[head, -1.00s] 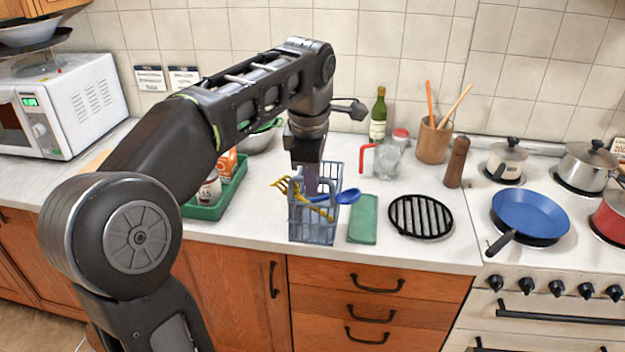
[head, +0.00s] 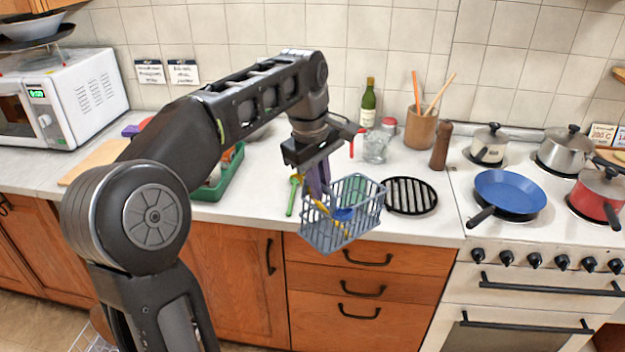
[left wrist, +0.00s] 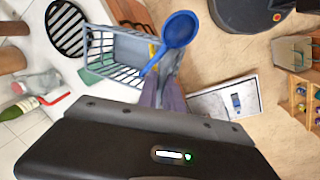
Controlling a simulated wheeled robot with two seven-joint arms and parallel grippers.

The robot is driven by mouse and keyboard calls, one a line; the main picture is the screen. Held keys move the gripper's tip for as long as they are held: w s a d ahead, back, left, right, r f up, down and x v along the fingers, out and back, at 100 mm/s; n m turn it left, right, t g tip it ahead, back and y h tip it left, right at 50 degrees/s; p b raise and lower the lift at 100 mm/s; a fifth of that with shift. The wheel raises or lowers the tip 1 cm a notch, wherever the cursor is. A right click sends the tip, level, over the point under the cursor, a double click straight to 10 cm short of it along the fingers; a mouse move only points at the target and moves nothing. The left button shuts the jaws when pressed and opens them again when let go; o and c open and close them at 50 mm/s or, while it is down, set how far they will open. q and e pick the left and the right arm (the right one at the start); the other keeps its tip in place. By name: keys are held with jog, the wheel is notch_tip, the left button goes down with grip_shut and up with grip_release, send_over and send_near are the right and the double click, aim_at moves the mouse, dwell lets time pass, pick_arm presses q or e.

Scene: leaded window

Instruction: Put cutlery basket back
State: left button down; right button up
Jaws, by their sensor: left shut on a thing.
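The blue-grey wire cutlery basket (head: 362,222) hangs in the air at the counter's front edge, tilted. It also shows in the left wrist view (left wrist: 118,50). My left gripper (head: 319,182) is shut on the basket's near-left side; its purplish fingers (left wrist: 166,92) reach the basket in the left wrist view. A blue spoon (left wrist: 180,30) and a yellow fork (head: 322,207) are in the basket. The spoon's bowl sticks out towards the wrist camera. My right gripper is in no view.
A green-handled utensil (head: 293,194) lies on the counter left of the basket. A black grill trivet (head: 411,196), a glass jug (head: 376,148) and a green tray (head: 222,182) stand nearby. A white wire rack (head: 82,338) shows low at the left. The stove is at the right.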

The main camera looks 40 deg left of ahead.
aim_at(361, 227)
pick_arm(q)
jog(key=f+m, duration=0.1)
jog(key=w+d+f+m, duration=0.1)
jog(key=m, duration=0.1)
jog(key=w+d+f+m, duration=0.1)
jog(key=f+m, duration=0.1)
jog(key=shift+w+d+h, duration=0.2)
jog(key=shift+d+h, duration=0.05)
jog(key=shift+h, duration=0.15)
jog(key=d+f+m, duration=0.1)
jog(key=f+m, duration=0.1)
jog(key=w+d+f+m, duration=0.1)
jog(key=d+f+m, duration=0.1)
jog(key=w+d+f+m+g, duration=0.1)
jog(key=d+f, duration=0.1)
jog(key=shift+w+d+f+m+h, duration=0.1)
jog(key=shift+d+f+m+h, duration=0.05)
jog(key=shift+m+h, duration=0.25)
jog(key=d+f+m+g, duration=0.1)
jog(key=d+f+m, duration=0.4)
jog(key=d+f, duration=0.3)
jog(key=shift+d+f, duration=0.4)
jog(key=shift+d, duration=0.75)
